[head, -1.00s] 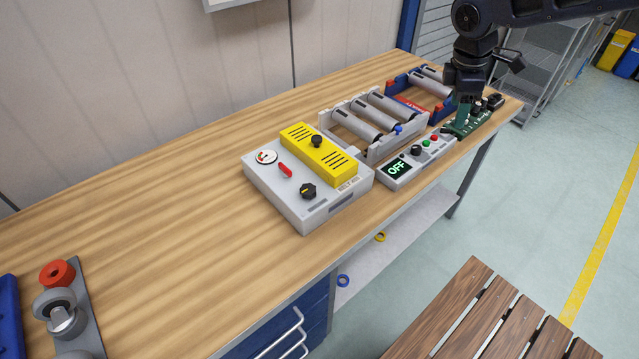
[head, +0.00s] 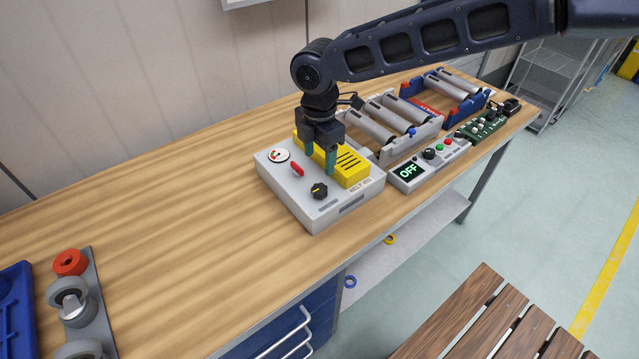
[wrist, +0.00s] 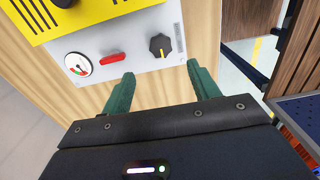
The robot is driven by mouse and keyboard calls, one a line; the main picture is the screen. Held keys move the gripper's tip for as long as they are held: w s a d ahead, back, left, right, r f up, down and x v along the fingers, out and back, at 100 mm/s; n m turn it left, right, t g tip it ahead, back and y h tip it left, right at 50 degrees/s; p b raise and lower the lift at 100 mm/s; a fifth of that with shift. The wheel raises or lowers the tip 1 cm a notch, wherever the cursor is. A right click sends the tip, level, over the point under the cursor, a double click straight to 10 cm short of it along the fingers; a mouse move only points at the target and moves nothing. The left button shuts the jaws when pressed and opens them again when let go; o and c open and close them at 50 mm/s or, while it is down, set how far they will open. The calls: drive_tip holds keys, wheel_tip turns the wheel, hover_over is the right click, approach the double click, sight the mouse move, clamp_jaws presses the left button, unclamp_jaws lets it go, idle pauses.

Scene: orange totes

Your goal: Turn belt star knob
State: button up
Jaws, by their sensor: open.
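The grey BELT box (head: 290,198) stands on the bench with a yellow slotted cover (head: 353,168) on it. In the wrist view, a black knob (wrist: 63,3) on the yellow cover (wrist: 100,12) is cut off by the top edge; in the head view my gripper hides it. A black dial with a yellow pointer (head: 319,190) sits on the box front, and also shows in the wrist view (wrist: 160,45). My gripper (head: 320,163) is open and empty, its green fingers above the box by the yellow cover. In the wrist view its fingertips (wrist: 160,73) are apart.
A red lever (head: 297,169) and round gauge (head: 279,155) are beside the cover. A roller conveyor (head: 432,127) and OFF control box (head: 442,160) stand to the right. Rollers on a plate (head: 103,305) lie far left. The bench left of the box is clear.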

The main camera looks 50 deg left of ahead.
sight(319, 188)
wheel_tip(319, 188, down, 10)
drive_tip(key=shift+r, duration=0.15)
idle(0.3)
drive_tip(key=c, duration=1)
